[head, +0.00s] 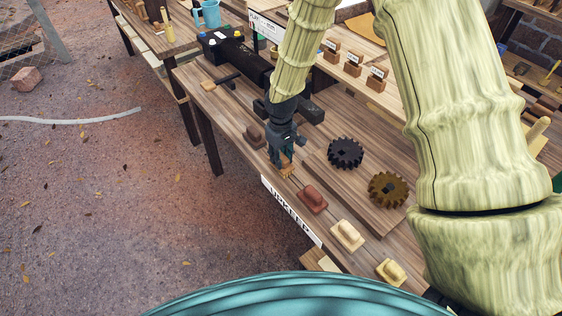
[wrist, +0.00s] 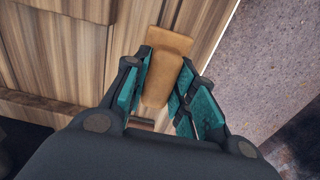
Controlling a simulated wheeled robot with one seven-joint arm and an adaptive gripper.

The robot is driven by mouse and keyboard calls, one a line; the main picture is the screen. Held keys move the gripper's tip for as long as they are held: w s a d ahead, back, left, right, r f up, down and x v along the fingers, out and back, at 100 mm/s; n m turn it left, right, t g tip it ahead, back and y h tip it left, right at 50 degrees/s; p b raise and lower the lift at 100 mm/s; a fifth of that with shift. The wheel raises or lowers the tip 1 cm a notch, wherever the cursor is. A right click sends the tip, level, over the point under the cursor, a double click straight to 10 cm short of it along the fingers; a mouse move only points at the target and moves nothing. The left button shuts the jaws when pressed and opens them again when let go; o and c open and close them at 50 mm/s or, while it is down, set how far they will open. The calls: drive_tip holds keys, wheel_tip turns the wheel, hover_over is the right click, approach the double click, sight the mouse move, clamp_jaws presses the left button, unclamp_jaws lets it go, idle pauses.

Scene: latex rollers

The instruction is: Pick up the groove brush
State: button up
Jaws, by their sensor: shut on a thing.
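The groove brush (wrist: 168,42), a tan-brown wooden block, sits between the teal finger pads of my gripper (wrist: 164,76) in the wrist view. The pads press on its two long sides. In the head view, my gripper (head: 285,154) points down at the front edge of the wooden bench, and the lower end of the brush (head: 287,171) shows beneath the fingers, small and light brown. I cannot tell whether the brush touches the bench top. Part of it is hidden by the fingers.
A dark gear (head: 345,153) and a brown gear (head: 388,189) lie right of my gripper. A red-brown block (head: 313,199) and cream blocks (head: 347,235) line the front edge above a white label strip (head: 291,212). A dark brown block (head: 254,136) is to the left.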

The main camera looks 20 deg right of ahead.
drive_tip(key=shift+r, duration=0.1)
drive_tip(key=shift+r+b, duration=0.55)
drive_tip(key=shift+r, duration=0.2)
drive_tip(key=shift+r+b, duration=0.4)
drive_tip(key=shift+r, duration=0.5)
drive_tip(key=s+a+b, duration=0.1)
drive_tip(key=s+b, duration=0.1)
drive_tip(key=s, duration=0.6)
drive_tip(key=s+a+r+b, duration=0.1)
drive_tip(key=s+b, duration=0.1)
drive_tip(key=s, duration=0.5)
drive_tip(key=shift+s+a+r, duration=0.3)
drive_tip(key=shift+s, duration=0.1)
drive_tip(key=o, duration=0.4)
drive_tip(key=shift+c, duration=1.3)
drive_tip(key=shift+f, duration=0.1)
